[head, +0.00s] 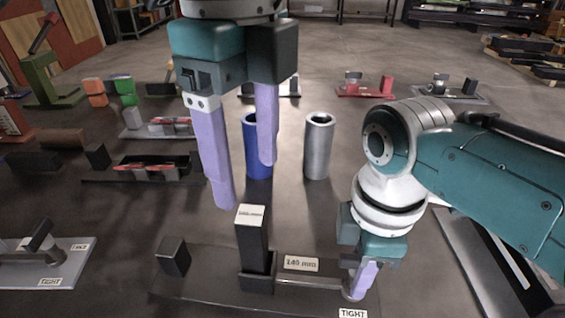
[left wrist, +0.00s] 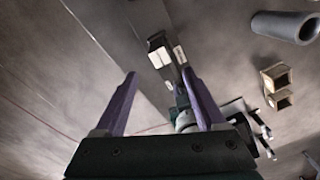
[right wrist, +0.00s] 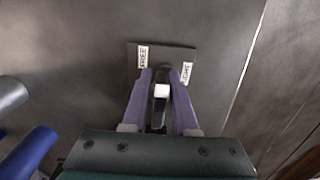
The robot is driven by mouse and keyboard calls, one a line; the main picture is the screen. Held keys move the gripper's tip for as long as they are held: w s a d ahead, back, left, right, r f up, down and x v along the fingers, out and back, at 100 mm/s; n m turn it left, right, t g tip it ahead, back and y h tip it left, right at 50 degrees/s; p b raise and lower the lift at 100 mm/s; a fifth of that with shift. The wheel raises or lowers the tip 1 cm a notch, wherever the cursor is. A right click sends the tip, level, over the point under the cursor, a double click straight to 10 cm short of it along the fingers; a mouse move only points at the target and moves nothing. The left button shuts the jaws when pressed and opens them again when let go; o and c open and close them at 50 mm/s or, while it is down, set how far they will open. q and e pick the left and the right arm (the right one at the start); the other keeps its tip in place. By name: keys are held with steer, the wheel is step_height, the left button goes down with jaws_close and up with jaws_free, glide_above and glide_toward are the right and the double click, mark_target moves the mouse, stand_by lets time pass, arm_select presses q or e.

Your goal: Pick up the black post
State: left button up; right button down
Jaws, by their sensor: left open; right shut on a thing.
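The black post (head: 252,243) stands upright in a dark clamp base (head: 205,290), with a white label on its top. In the left wrist view the post (left wrist: 157,42) shows beyond my fingers. My left gripper (head: 245,185) is open and empty above the post, with its fingers apart. My right gripper (head: 362,280) is shut on the clamp's lever (right wrist: 161,91) at the base's right end, near the TIGHT label. The right wrist view shows FREE and TIGHT labels on either side of my right gripper (right wrist: 160,74). The post's lower end is hidden in its socket.
A blue tube (head: 254,145) and a grey tube (head: 318,147) stand upright behind the post. A small black block (head: 173,257) sits on the base's left. Other clamp fixtures stand at left and behind; another grey base (head: 45,262) lies at front left.

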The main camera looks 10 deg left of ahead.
mark_target(252, 235)
arm_select(q)
steer(key=n, duration=0.4)
steer(key=shift+s, duration=0.1)
steer(key=shift+f, duration=0.35)
step_height(252, 235, down, 5)
steer(key=shift+f, duration=0.2)
steer(key=f, duration=0.5)
steer(key=shift+w+a+f, duration=0.15)
steer(key=shift+w+f, duration=0.1)
steer(key=shift+f, duration=0.15)
steer(key=shift+c, duration=0.2)
jaws_close()
